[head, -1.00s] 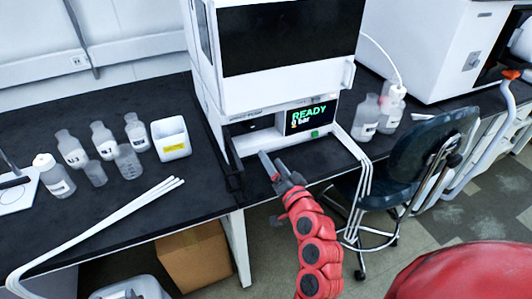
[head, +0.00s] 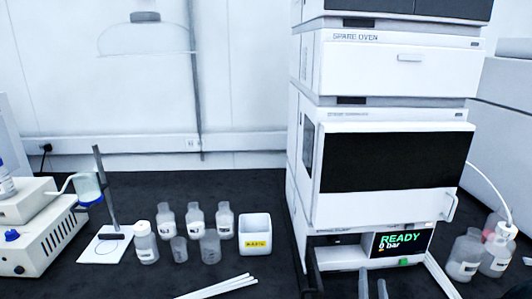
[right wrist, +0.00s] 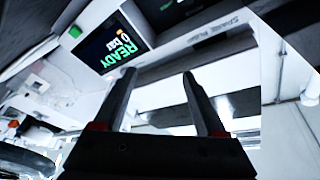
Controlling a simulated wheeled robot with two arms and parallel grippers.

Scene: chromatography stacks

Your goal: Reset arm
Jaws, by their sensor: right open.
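My right gripper (head: 372,274) shows at the bottom edge of the head view, only its two grey fingertips in sight. They stand apart with nothing between them, in front of the lower unit of the white chromatography stack (head: 395,115). In the right wrist view the gripper (right wrist: 160,78) is open and empty. The stack's screen (head: 401,243) reads READY and 0 bar; it also shows in the right wrist view (right wrist: 118,42). My left gripper is in neither view.
Several bottles (head: 196,220) and a white waste bin (head: 255,234) stand on the black bench left of the stack. White tubes (head: 220,287) lie in front. A stand (head: 110,200) and a white instrument (head: 40,235) are further left. Bottles (head: 465,255) with a tube stand at right.

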